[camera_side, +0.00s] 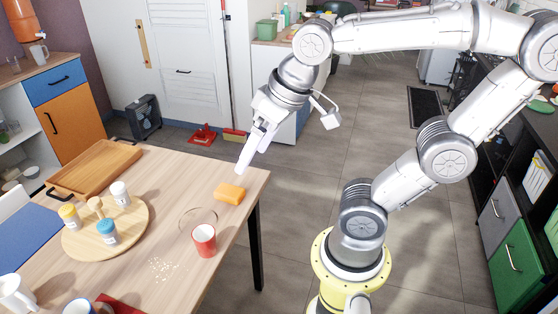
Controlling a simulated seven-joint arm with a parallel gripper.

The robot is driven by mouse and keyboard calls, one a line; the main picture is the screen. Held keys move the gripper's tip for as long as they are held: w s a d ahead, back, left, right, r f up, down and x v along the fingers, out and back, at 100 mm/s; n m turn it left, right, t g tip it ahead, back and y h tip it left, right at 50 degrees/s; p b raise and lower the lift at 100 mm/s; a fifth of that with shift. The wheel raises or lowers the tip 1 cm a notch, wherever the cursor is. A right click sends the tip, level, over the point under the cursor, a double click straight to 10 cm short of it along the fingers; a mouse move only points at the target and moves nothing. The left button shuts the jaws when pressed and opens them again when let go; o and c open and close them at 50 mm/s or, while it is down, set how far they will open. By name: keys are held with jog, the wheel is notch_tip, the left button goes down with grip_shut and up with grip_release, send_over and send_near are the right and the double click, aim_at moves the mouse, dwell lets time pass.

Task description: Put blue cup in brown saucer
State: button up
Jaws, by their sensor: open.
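My gripper (245,160) is open and empty, pointing down above the table's far right corner, near an orange sponge (229,193). A cup (79,307) at the bottom edge is cut off by the frame; it looks bluish and may be the blue cup. I cannot make out a brown saucer clearly. A thin brownish ring (183,222) lies on the table beside the red cup; I cannot tell whether it is a dish or a mark. My gripper is well apart from the bluish cup.
The wooden table (172,165) also holds a red cup (204,241), a round board (75,244) with several small jars, a wooden tray (95,170), and a white mug (16,293). Pale crumbs (163,268) lie near the front. A red item (119,304) lies at the bottom edge.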

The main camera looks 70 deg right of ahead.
jog(key=shift+n+t, duration=0.3)
jog(key=shift+n, duration=0.4)
jog(key=s, duration=0.1)
jog(key=s+f, duration=0.1)
jog(key=s, duration=0.1)
jog(key=s+d+f, duration=0.1)
jog(key=shift+s+f, duration=0.15)
jog(key=shift+f, duration=0.1)
